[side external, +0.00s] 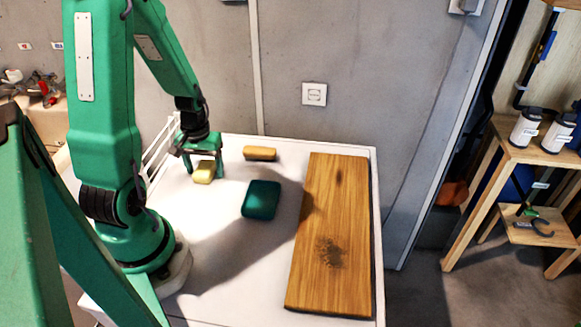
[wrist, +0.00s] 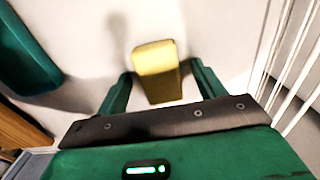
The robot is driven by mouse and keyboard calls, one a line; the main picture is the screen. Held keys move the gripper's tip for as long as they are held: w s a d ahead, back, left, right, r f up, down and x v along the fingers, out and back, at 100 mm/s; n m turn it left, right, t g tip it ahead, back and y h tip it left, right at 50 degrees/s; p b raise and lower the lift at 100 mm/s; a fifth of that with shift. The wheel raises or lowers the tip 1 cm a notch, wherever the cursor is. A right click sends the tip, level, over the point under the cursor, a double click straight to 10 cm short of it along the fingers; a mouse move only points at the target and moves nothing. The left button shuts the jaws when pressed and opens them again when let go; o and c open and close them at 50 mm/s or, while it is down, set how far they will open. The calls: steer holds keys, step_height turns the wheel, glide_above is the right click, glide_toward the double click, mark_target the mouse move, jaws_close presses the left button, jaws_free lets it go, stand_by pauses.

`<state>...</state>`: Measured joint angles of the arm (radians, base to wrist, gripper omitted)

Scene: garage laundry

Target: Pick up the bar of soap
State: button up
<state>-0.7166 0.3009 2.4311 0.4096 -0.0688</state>
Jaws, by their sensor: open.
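The bar of soap is most likely the pale yellow block (side external: 204,172) on the white top, under my gripper. In the wrist view the yellow block (wrist: 157,72) shows between and just beyond my two green fingers. My gripper (side external: 203,172) points down at it with its fingers apart, one on each side. In the wrist view my gripper (wrist: 161,82) is open, with a gap between each finger and the block. I cannot tell whether the block touches anything but the top.
A dark green item (side external: 261,200) lies right of the block, and also shows in the wrist view (wrist: 22,55). A brown-topped yellow block (side external: 260,154) lies behind it. A wooden board (side external: 330,230) covers the right side. A white rack (side external: 160,150) stands close at left.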

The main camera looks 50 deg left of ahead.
mark_target(207, 168)
steer(key=shift+c, duration=0.2)
steer(key=c, duration=1.1)
steer(key=shift+o, duration=0.2)
steer(key=shift+r, duration=0.15)
steer(key=shift+r, duration=1)
steer(key=shift+w+d+r, duration=0.1)
steer(key=shift+d+r, duration=0.1)
steer(key=shift+r, duration=0.4)
steer(key=shift+w+d+r, duration=0.1)
steer(key=shift+d+r, duration=0.1)
steer(key=shift+r, duration=0.35)
steer(key=w+d+r, duration=0.1)
steer(key=d+r, duration=0.5)
steer(key=d, duration=0.4)
steer(key=shift+w+d+r, duration=0.2)
steer(key=shift+w+d, duration=0.15)
steer(key=shift+w, duration=0.1)
